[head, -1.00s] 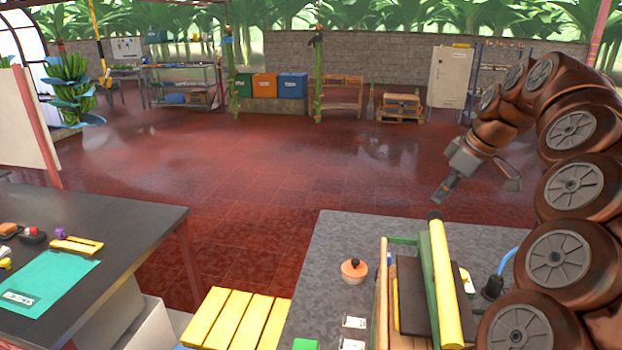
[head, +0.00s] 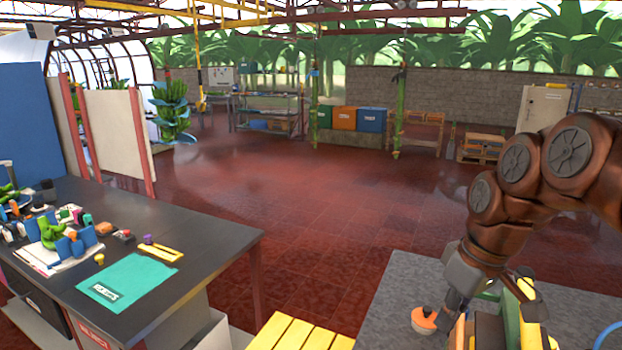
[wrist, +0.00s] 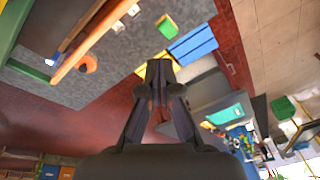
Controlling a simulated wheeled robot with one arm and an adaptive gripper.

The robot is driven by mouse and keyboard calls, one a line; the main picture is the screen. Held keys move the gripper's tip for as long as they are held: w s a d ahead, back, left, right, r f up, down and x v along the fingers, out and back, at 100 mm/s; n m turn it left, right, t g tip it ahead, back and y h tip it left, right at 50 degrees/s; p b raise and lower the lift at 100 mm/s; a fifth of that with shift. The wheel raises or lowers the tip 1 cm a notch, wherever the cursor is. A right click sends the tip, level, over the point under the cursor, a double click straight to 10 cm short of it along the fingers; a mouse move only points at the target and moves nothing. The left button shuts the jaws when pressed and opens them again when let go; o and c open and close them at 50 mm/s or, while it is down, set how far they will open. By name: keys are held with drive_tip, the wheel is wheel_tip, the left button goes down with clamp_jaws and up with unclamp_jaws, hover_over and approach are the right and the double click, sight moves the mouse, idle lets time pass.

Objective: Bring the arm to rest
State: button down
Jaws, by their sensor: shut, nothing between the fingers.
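My gripper (head: 452,310) hangs from my brown, jointed arm at the right of the head view. It points down over the grey bench top (head: 392,290), close beside an orange, round-topped object (head: 424,319). I cannot tell whether they touch. In the wrist view my gripper (wrist: 160,62) has its fingertips together with nothing between them. The orange object (wrist: 88,64) shows apart from the fingers there, to their left.
A dark table (head: 215,238) at left holds a teal mat (head: 128,281), a yellow tray and clutter. A yellow slatted surface (head: 300,332) lies between table and bench. Red floor (head: 300,215) is open beyond. Bins and shelves line the back wall.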

drive_tip(key=s+a+f+m+g+h, duration=0.1)
drive_tip(key=s+f+m, duration=0.2)
drive_tip(key=s+f, duration=0.3)
drive_tip(key=s+a+f+m+g+h, duration=0.1)
drive_tip(key=s+f, duration=0.6)
drive_tip(key=s, duration=0.8)
drive_tip(key=shift+a+m+g, duration=0.4)
drive_tip(key=shift+a+m, duration=0.35)
drive_tip(key=shift+m, duration=0.15)
drive_tip(key=shift+a, duration=0.1)
